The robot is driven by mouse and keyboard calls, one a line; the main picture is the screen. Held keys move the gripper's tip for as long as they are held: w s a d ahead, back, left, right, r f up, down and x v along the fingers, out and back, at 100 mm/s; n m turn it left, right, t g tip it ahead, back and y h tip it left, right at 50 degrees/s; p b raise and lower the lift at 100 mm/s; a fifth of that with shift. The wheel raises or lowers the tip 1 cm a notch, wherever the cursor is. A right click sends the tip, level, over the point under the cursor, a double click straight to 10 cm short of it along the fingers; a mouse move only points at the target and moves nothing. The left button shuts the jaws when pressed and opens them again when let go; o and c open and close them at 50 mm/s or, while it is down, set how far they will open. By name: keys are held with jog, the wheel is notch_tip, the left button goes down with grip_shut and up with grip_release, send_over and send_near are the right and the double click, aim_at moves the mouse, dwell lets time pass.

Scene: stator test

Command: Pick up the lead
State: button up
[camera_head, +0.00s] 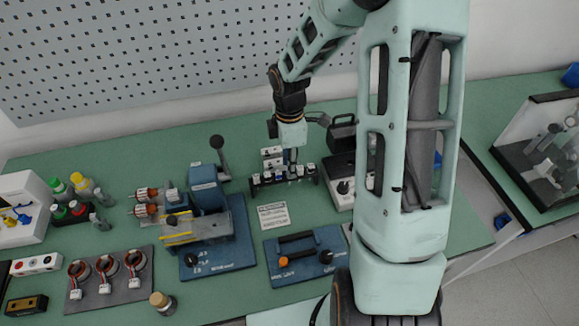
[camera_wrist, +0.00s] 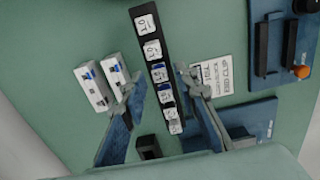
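My gripper (camera_head: 291,158) is over the back middle of the green bench, above a black rack (camera_head: 257,183) of white-labelled pieces. In the wrist view my gripper (camera_wrist: 162,88) is open, its blue-padded fingers spread on either side of the rack (camera_wrist: 142,9). Several white tags with dark marks and some blue parts sit in a row along the rack. Nothing shows held between the fingers. I cannot clearly tell which piece is the lead. The lower end of the rack row lies between the fingers, and its depth below them is unclear.
Two white blocks (camera_wrist: 91,87) stand beside the rack. A printed card (camera_head: 273,215) lies in front. A blue machine (camera_head: 208,190), a blue plate with a black handle (camera_head: 305,253) and a tray of coils (camera_head: 108,279) occupy the bench. A dark-based device (camera_head: 341,170) stands right of the rack.

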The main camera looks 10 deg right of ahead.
jog(key=shift+r, duration=0.7)
jog(key=shift+f, duration=0.15)
jog(key=shift+o, duration=0.4)
jog(key=shift+o, duration=0.3)
jog(key=shift+d, duration=0.1)
jog(key=d+r+b, duration=0.1)
jog(key=d+r+y+b, duration=0.1)
jog(key=d, duration=0.1)
jog(key=shift+y, duration=0.3)
notch_tip(320, 180, up, 4)
jog(key=d+r+y+b, duration=0.1)
jog(key=d+y+b, duration=0.1)
jog(key=y, duration=0.1)
jog(key=x, duration=1.1)
jog(key=shift+a+r, duration=0.1)
jog(key=shift+a, duration=0.3)
